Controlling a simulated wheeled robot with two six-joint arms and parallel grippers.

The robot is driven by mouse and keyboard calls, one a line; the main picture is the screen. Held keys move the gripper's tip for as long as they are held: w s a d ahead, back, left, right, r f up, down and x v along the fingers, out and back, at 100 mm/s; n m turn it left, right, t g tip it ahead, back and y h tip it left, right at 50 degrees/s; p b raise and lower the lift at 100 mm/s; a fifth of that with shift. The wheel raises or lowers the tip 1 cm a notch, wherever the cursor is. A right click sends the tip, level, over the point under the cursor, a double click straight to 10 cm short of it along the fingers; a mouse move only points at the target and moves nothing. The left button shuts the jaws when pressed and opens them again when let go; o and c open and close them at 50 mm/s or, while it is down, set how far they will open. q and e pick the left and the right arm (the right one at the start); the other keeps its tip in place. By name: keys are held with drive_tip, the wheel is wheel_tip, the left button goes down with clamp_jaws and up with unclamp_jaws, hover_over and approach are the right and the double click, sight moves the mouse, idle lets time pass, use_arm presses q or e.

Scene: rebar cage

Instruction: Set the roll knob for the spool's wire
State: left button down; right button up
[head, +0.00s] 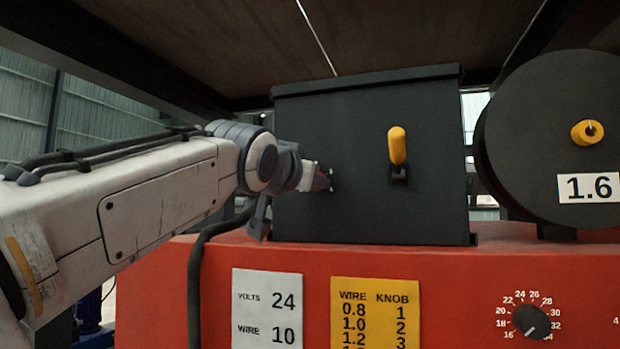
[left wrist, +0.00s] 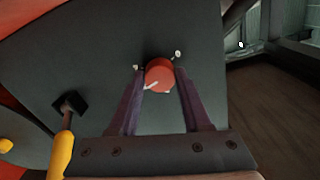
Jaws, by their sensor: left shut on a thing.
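The red roll knob (left wrist: 160,76) sits on the front of the dark box (head: 350,110). My left gripper (left wrist: 158,80) has one finger on each side of the knob and is shut on it. A white pointer mark on the knob points to the lower left in the left wrist view, with small white marks around it. In the head view my left gripper (head: 322,180) is at the box's left part and mostly hides the knob. The dark spool (head: 540,150) at right carries a label (head: 588,188) reading 1.6. My right gripper is not in view.
A yellow-handled lever (head: 397,146) stands upright right of the knob. The yellow chart (head: 375,312) lists wire 0.8, 1.0, 1.2 against knob 1, 2, 3; its lower row is cut off. A white card (head: 267,308) reads volts 24, wire 10. A numbered dial (head: 531,321) is at lower right.

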use_arm(q)
drive_tip(key=shift+m+p, duration=1.15)
drive_tip(key=shift+m, duration=3.45)
drive_tip(key=shift+f, duration=0.1)
drive_tip(key=shift+c, duration=1.8)
unclamp_jaws()
drive_tip(key=shift+s, duration=0.1)
drive_tip(key=b+v, duration=0.5)
drive_tip(key=v, duration=0.5)
